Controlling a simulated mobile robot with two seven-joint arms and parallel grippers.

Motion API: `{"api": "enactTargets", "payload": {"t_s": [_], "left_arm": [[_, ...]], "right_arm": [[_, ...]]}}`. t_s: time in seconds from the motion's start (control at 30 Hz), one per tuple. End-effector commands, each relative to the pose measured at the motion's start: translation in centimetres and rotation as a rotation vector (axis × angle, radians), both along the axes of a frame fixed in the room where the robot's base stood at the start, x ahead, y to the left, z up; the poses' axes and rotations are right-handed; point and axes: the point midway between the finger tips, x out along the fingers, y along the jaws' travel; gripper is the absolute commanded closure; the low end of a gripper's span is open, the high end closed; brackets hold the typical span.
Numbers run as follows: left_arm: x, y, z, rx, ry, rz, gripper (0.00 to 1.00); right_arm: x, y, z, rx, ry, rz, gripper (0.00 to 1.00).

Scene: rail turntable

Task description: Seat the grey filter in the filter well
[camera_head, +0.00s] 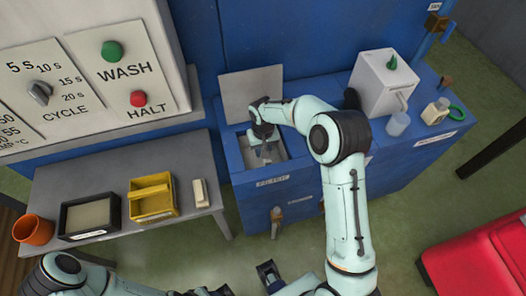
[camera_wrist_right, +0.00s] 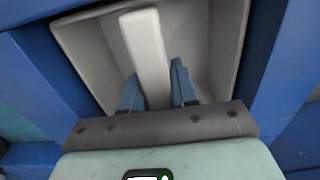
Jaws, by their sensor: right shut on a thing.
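My right gripper (camera_head: 266,143) reaches down into the grey-lined filter well (camera_head: 242,164) in the blue bench. In the right wrist view its blue fingers (camera_wrist_right: 158,88) are shut on a pale grey bar, the grey filter (camera_wrist_right: 146,52). The filter stretches from between the fingers towards the well's far wall, inside the pale well (camera_wrist_right: 215,50). Whether it touches the well floor is unclear. A grey lid (camera_head: 252,88) stands raised behind the well. My left gripper (camera_head: 240,281) shows only partly at the bottom edge, away from the well; its jaw state is unclear.
A grey table at left holds an orange cup (camera_head: 33,230), a dark tray (camera_head: 88,234), a yellow caddy (camera_head: 152,212) and a pale block (camera_head: 200,193). A white box (camera_head: 380,87) and small containers stand right of the well. A red cabinet (camera_head: 478,250) stands at lower right.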

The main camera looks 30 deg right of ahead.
Motion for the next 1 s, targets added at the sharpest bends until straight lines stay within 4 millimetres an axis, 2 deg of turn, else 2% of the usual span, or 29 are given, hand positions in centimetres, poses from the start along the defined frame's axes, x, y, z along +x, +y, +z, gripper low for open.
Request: {"api": "enactTargets", "payload": {"t_s": [0.03,0.1,0.47,0.5,0.57,0.87,1.0], "left_arm": [[0.0,0.0,-0.1,0.000,0.000,0.000,0.57],[0.0,0.0,-0.1,0.000,0.000,0.000,0.57],[-0.1,0.0,-0.4,0.001,0.001,0.000,0.57],[-0.1,0.0,-0.3,0.000,0.001,0.001,0.57],[-0.1,0.0,-0.3,0.000,0.001,0.000,0.57],[-0.1,0.0,-0.2,0.000,0.001,0.000,0.57],[0.0,0.0,0.0,0.000,0.000,0.000,0.57]], "right_arm": [[0.0,0.0,-0.9,0.000,0.001,0.000,1.00],[0.0,0.0,-1.4,0.001,0.000,-0.001,1.00],[0.0,0.0,-1.8,0.001,-0.002,-0.001,1.00],[0.0,0.0,-1.8,0.000,-0.001,-0.001,0.62],[0.0,0.0,-1.8,0.000,-0.001,-0.001,0.47],[0.0,0.0,-1.6,0.001,-0.001,-0.001,0.47],[0.1,0.0,-0.4,0.000,-0.004,-0.001,0.47]]}}
